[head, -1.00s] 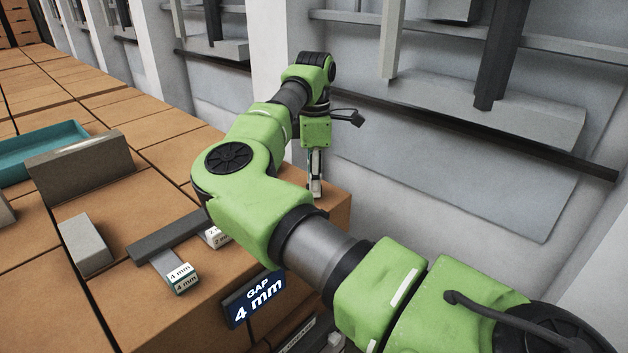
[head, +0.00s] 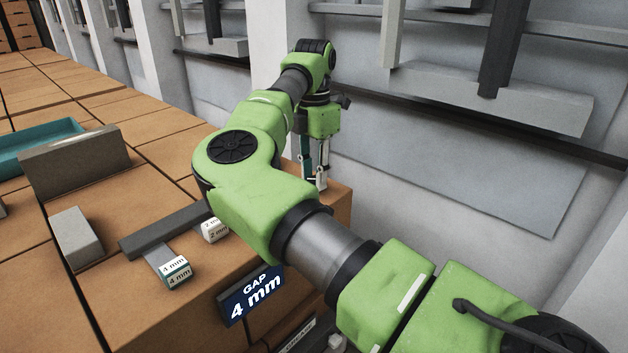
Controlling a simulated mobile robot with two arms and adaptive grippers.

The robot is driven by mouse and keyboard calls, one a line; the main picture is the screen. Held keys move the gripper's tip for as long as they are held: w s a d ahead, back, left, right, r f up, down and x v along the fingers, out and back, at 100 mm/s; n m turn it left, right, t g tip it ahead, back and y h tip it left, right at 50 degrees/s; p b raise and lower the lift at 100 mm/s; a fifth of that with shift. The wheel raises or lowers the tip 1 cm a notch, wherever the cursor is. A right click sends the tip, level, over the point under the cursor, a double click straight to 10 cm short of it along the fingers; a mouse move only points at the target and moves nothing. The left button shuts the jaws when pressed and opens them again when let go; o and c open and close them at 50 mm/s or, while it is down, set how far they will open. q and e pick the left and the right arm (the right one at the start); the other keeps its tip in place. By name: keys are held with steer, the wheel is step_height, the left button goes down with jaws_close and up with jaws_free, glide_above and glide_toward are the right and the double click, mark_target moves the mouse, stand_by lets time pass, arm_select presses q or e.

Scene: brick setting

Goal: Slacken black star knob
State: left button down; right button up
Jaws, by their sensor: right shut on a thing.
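My right gripper (head: 318,183) points down at the far right corner of the wooden bench, past my green arm. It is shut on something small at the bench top. I cannot make out the black star knob itself; the fingers and the distance hide it, and the grip's place fits it. My left gripper is not in view. A blue sign (head: 252,296) reading "GAP 4 mm" hangs on the bench's front edge.
A dark bar (head: 165,229) lies near a block labelled 4 mm (head: 175,272) and a block labelled 2 mm (head: 214,230). A grey block (head: 76,237), an upright plate (head: 75,162) and a teal tray (head: 40,143) stand to the left. A grey wall rises behind.

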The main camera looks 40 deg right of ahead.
mark_target(314, 179)
steer(key=n+b, duration=0.2)
steer(key=n, duration=0.3)
steer(key=shift+n, duration=0.3)
steer(key=shift+n+b, duration=0.6)
steer(key=shift+n, duration=1.3)
steer(key=o, duration=1.1)
step_height(314, 179, up, 12)
steer(key=shift+r, duration=0.1)
